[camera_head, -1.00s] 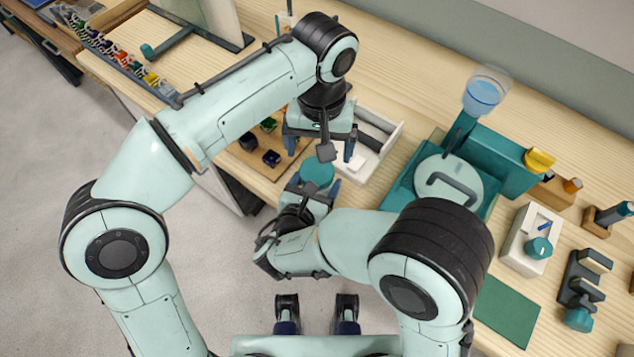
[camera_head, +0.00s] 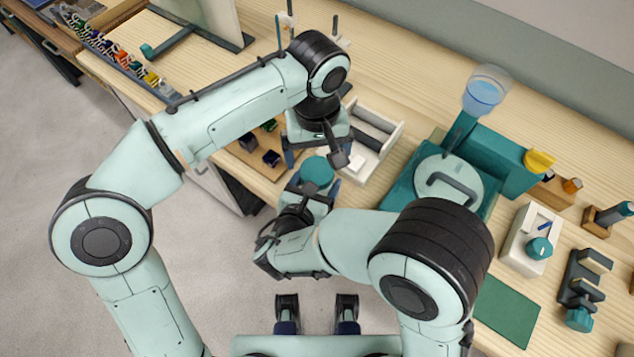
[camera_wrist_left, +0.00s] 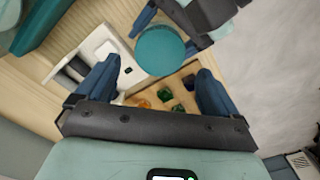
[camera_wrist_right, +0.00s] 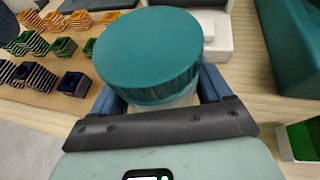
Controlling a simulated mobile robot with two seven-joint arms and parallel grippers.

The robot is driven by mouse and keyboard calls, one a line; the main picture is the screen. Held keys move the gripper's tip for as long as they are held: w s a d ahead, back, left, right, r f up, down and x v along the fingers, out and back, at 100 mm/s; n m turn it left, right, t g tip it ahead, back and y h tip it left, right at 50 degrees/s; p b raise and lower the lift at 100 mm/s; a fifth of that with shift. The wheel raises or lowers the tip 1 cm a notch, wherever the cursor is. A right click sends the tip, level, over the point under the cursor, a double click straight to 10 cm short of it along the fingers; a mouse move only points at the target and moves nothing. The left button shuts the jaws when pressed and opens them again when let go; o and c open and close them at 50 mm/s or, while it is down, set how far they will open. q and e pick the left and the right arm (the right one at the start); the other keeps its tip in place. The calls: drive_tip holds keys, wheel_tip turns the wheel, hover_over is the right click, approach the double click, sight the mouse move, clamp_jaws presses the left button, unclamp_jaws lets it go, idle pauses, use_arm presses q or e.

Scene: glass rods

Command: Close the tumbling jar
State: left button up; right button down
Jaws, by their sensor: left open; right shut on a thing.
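The jar has a round teal lid (camera_head: 317,171) on top, and a narrow band of its pale body (camera_wrist_right: 182,101) shows below the lid in the right wrist view. My right gripper (camera_head: 312,190) is shut around the jar's body and holds it upright near the table's front edge. My left gripper (camera_head: 317,152) is open and empty, pointing down just behind and above the lid. In the left wrist view the lid (camera_wrist_left: 160,50) lies ahead of the open fingers, untouched by them. Whether the lid is fully seated cannot be told.
A white tray (camera_head: 394,142) with dark rollers stands right of the grippers. A teal machine (camera_head: 497,156) with a round pale disc is farther right. Several small coloured cups (camera_wrist_right: 74,84) stand on a wooden board at the left. A green mat (camera_head: 507,311) lies at front right.

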sight(317, 170)
use_arm(q)
drive_tip(key=shift+f, duration=2.5)
drive_tip(key=c, duration=1.1)
drive_tip(key=m, duration=0.3)
drive_tip(key=shift+m, duration=0.3)
drive_tip(key=m, duration=1)
drive_tip(key=o, duration=1.2)
drive_tip(key=shift+c, duration=0.2)
